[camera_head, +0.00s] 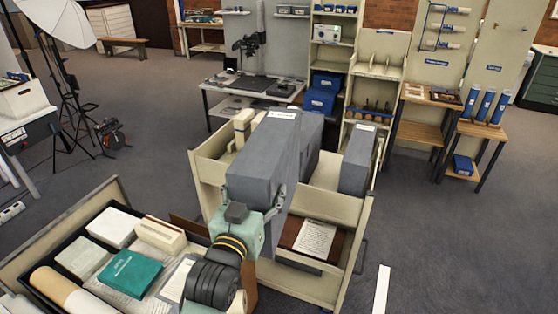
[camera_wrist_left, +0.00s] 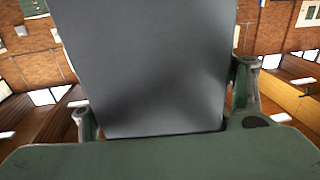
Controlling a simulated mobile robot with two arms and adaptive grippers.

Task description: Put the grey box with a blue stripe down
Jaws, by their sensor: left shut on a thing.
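A large grey box (camera_head: 265,150) is in my left gripper (camera_head: 250,203), above the beige cart (camera_head: 330,285) in the head view. My left gripper's fingers lie along two opposite sides of its near end. In the left wrist view the grey box (camera_wrist_left: 150,65) fills the space between the fingers. A small white label is on its top far end; I cannot make out a blue stripe on the faces shown. Whether its underside touches the cart is hidden. My right gripper is in neither view.
Another grey box (camera_head: 358,160) stands upright at the cart's right side. A paper (camera_head: 315,238) lies on a brown thing in the cart's near part. A bin with a teal box (camera_head: 130,272) and several white boxes is at lower left. Floor at right is clear.

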